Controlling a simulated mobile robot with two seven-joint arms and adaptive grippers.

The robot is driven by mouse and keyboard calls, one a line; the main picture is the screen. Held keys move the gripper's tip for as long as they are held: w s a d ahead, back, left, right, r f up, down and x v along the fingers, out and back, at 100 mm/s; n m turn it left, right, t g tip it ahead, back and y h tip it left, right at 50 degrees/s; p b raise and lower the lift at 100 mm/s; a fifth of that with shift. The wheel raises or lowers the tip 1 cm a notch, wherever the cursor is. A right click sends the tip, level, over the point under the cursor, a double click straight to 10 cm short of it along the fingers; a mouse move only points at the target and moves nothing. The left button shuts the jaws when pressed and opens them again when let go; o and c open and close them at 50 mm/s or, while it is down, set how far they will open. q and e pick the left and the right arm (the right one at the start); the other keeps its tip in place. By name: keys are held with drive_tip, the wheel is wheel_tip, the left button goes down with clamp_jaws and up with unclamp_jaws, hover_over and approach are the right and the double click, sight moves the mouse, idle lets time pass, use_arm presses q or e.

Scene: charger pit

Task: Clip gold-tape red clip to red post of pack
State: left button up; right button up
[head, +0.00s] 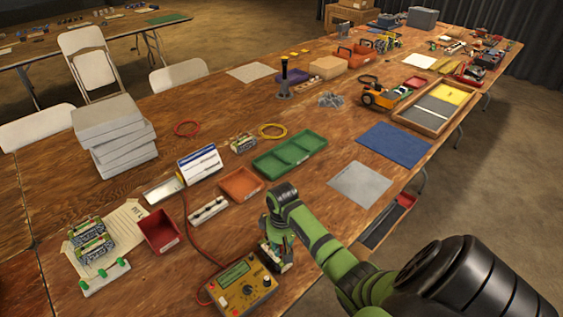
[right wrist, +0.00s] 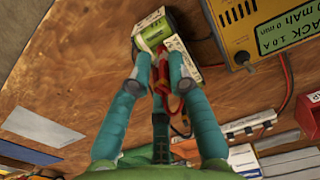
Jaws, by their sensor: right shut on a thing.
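My right gripper (head: 277,250) is low over the near table edge, beside the yellow charger (head: 262,284). In the right wrist view its teal fingers (right wrist: 163,68) are closed on a red clip (right wrist: 174,98). A pack (right wrist: 152,33) with a green top and pale patterned sides lies just beyond the fingertips. It is mostly hidden behind my gripper in the head view. Its red post is hidden, and I cannot tell whether the clip touches it. My left gripper is not in view.
A red lead (head: 196,240) runs across the table to the charger. A white strip (head: 208,211), an orange tray (head: 240,184) and a green tray (head: 290,154) stand behind.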

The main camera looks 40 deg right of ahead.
idle(0.6)
drive_tip(key=o, duration=0.9)
drive_tip(key=shift+o, duration=0.5)
drive_tip(key=shift+o, duration=0.6)
drive_tip(key=shift+p, duration=0.3)
wheel_tip(320, 180, up, 5)
drive_tip(key=p, duration=0.5)
drive_tip(key=shift+r+p, duration=0.55)
drive_tip(key=shift+r, duration=0.65)
